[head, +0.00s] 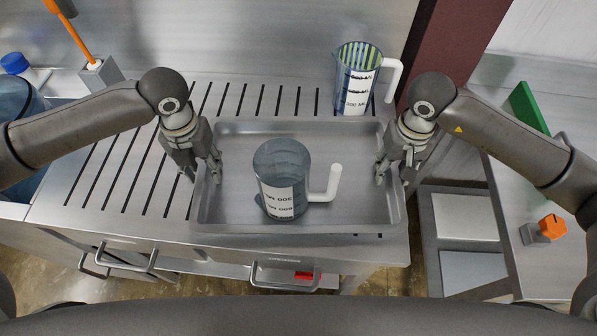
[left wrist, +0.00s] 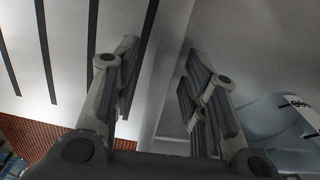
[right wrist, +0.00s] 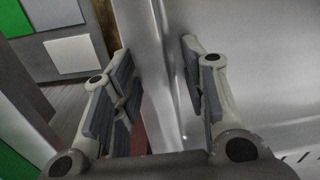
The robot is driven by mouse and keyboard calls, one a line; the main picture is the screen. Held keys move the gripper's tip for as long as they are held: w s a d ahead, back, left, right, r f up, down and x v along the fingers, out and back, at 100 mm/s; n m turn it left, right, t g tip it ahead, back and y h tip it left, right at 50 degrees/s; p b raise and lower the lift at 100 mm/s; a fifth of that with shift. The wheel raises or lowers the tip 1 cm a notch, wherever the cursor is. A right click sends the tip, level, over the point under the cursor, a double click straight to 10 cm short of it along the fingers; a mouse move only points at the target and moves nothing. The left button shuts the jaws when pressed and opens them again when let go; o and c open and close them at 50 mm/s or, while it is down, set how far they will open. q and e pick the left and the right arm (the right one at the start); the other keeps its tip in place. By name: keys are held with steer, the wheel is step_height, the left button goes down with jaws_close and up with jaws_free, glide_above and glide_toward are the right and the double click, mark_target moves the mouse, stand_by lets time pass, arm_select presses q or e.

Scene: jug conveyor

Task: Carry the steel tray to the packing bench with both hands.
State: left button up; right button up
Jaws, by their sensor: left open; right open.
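The steel tray (head: 240,150) lies on the slotted steel counter. A clear jug (head: 283,178) with a white handle and a printed label stands in it. My left gripper (head: 205,178) is open at the tray's left side wall. In the left wrist view its fingers stand on either side of the tray rim (left wrist: 165,75), with gaps. My right gripper (head: 394,176) is open at the right side wall. In the right wrist view its fingers stand on either side of the rim (right wrist: 165,75). The packing bench cannot be made out with certainty.
A second jug (head: 357,80) with green stripes inside stands behind the tray's right back corner. The slotted counter (head: 110,175) is clear on the left. A dark red post (head: 450,45) rises at the back right. At right, a steel surface (head: 515,190) holds an orange-topped item (head: 545,230).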

arm_select(q)
steer(key=shift+s, duration=0.1)
jaws_close()
arm_select(e)
jaws_close()
